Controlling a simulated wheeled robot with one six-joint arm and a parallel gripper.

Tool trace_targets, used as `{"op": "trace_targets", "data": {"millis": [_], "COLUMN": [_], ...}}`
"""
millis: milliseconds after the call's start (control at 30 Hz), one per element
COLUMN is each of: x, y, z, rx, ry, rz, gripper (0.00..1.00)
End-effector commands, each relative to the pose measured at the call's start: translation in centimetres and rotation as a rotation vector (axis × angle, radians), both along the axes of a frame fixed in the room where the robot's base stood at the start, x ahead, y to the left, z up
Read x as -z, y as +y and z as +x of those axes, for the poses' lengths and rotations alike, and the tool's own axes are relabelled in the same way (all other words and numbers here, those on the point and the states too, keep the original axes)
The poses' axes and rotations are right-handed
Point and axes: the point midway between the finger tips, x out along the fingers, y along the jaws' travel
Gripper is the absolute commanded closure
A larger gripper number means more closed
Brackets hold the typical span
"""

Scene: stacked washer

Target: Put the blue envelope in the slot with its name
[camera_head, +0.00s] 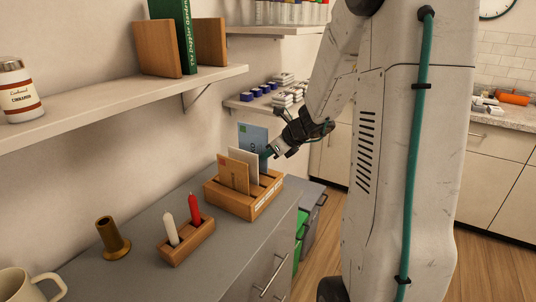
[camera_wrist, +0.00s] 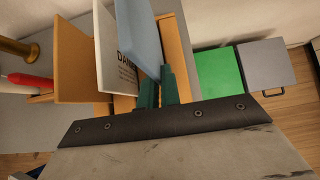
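The blue envelope (camera_head: 252,135) stands upright at the far end of a wooden slotted rack (camera_head: 232,203), behind a white envelope (camera_head: 243,165) and a tan envelope (camera_head: 233,175). White labels (camera_head: 268,194) run along the rack's side; their words are too small to read. In the wrist view, the blue envelope (camera_wrist: 138,35) reaches down to my green fingers (camera_wrist: 159,92), beside the white envelope (camera_wrist: 115,50) with dark print. My gripper (camera_head: 267,152) is at the blue envelope's right edge in the head view. Its fingers stand slightly apart, with the envelope's edge at the gap; firm contact is not visible.
A wooden holder (camera_head: 187,243) with a white and a red candle stands nearer on the grey top, with a brass candlestick (camera_head: 112,238) and a mug (camera_head: 28,285). Shelves line the wall above. A green bin (camera_head: 301,230) sits below, past the cabinet.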

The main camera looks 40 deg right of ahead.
Motion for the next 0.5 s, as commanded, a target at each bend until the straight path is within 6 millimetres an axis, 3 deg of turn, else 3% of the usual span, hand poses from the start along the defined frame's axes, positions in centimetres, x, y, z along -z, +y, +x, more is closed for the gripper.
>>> {"op": "trace_targets", "data": {"millis": [500], "x": [0.64], "y": [0.01], "z": [-0.01], "rx": [-0.001], "ry": [0.0], "rz": [0.001], "gripper": [1.0]}}
